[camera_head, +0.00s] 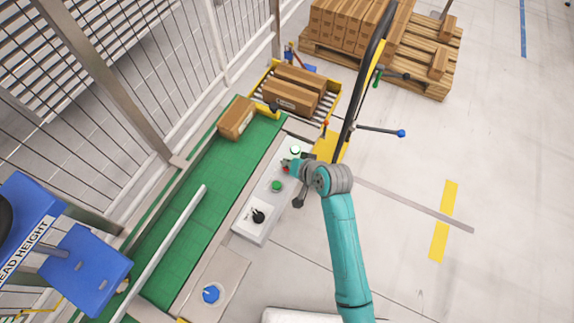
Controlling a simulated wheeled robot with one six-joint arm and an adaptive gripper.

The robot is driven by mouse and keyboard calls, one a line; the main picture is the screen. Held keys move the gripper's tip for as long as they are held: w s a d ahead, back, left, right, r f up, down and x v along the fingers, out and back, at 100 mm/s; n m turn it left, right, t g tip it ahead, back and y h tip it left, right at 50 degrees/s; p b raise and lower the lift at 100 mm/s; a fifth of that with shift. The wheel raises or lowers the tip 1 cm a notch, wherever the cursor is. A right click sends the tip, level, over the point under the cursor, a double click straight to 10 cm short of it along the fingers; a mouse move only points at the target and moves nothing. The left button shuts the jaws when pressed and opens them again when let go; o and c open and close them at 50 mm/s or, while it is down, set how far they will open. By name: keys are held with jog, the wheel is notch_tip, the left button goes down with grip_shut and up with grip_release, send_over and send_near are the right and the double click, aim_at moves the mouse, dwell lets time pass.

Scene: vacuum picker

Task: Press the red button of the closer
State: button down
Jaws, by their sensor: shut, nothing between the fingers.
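A pale control panel (248,229) lies along the right side of the green conveyor. It carries a black knob (258,216), a green button (277,185) and a pale round button (295,150). A small red spot (286,170), which looks like the red button, shows between the green and pale buttons. My teal arm reaches in from the lower right. My gripper (287,164) is small in the view, shut and empty, over the panel right at the red spot. It partly hides the spot, and I cannot tell whether it touches it.
A cardboard box (236,118) sits on the green conveyor (190,214), with more boxes on the roller section beyond. A black curved bar (352,95) with a blue-tipped lever rises right of the panel. A fence stands at left.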

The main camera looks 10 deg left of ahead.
jog(key=shift+f, duration=0.15)
dwell(0.3)
jog(key=shift+r, duration=0.8)
jog(key=shift+r, duration=2.5)
